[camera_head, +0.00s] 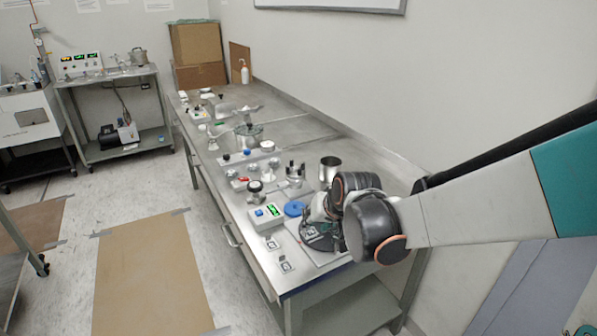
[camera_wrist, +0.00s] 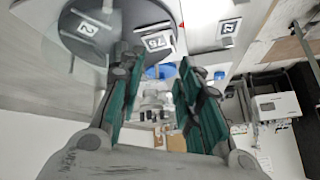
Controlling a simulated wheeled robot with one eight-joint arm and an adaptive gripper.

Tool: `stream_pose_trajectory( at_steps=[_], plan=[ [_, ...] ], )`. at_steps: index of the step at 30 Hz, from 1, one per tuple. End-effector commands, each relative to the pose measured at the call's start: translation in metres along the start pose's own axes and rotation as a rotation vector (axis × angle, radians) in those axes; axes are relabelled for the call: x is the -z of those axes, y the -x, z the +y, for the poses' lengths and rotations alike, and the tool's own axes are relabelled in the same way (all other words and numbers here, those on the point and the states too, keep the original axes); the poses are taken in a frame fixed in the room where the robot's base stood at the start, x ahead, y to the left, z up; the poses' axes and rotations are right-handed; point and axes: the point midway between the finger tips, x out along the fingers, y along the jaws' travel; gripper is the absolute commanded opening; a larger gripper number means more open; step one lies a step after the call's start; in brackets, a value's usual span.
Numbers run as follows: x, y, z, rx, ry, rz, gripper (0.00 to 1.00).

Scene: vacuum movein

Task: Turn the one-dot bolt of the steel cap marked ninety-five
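In the wrist view a large round grey metal piece (camera_wrist: 75,42) fills the upper left. No bolt or dot mark can be made out. My gripper (camera_wrist: 158,68) is open with nothing between its green-padded fingers; the left fingertip is close to the round piece, and contact cannot be judged. In the head view my arm reaches over the bench's near end, hiding much of that spot; a dark round shape (camera_head: 318,242) shows there.
The long steel bench (camera_head: 290,128) runs along the wall. Near my gripper are a box with a green display (camera_head: 265,217), a blue disc (camera_head: 295,209), a steel beaker (camera_head: 329,168) and small labelled cards (camera_head: 285,267).

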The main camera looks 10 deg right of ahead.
Motion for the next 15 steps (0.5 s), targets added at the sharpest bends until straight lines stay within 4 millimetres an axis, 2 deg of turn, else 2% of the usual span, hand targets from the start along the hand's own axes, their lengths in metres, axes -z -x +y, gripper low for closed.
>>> stream_pose_trajectory(
  at_steps=[3,9,15],
  plan=[
    [-0.004,0.016,0.007,-0.101,0.279,-0.004,0.32],
    [0.004,0.03,0.02,-0.281,0.76,-0.033,0.32],
    [0.03,0.018,0.022,-0.47,1.231,-0.092,0.32]
  ],
)
